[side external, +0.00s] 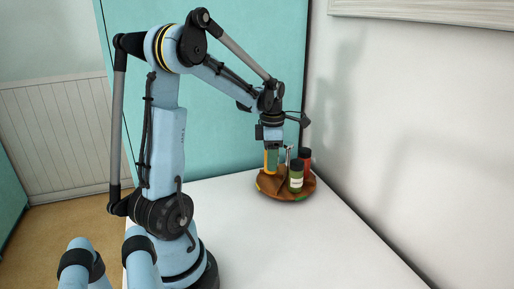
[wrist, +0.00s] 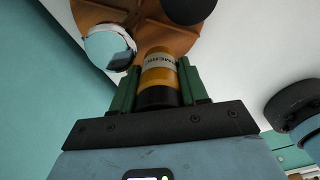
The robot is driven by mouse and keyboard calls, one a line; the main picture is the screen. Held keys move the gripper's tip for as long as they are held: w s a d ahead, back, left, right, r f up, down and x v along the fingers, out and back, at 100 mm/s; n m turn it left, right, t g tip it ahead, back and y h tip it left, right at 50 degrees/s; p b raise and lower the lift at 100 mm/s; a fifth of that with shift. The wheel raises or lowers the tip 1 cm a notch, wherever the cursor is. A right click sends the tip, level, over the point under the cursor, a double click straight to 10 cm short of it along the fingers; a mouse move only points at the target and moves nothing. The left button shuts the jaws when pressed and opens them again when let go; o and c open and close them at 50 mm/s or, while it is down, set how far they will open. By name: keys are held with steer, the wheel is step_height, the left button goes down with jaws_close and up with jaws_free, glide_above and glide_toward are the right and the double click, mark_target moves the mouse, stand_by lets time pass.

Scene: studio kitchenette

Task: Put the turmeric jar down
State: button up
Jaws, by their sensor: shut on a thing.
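The turmeric jar (wrist: 159,77) is a small orange-yellow jar with a dark lid and a pale label. In the wrist view it sits between the two green fingers of my gripper (wrist: 158,86), which is shut on it. In the side view my gripper (side external: 271,160) points down at the left part of a round brown wooden tray (side external: 285,196). The tray also shows beyond the jar in the wrist view (wrist: 165,42). I cannot tell whether the jar's base touches the tray.
A green jar (side external: 295,179) with a dark lid and a red jar (side external: 305,166) stand on the tray, close to my gripper. A shiny metal-topped container (wrist: 108,47) is near the jar in the wrist view. The white counter (side external: 240,235) in front is clear. A white wall (side external: 420,130) rises at the right.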

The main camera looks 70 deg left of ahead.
steer(key=shift+a+f, duration=0.25)
steer(key=shift+f, duration=1.9)
steer(key=shift+f, duration=0.1)
steer(key=o, duration=1.1)
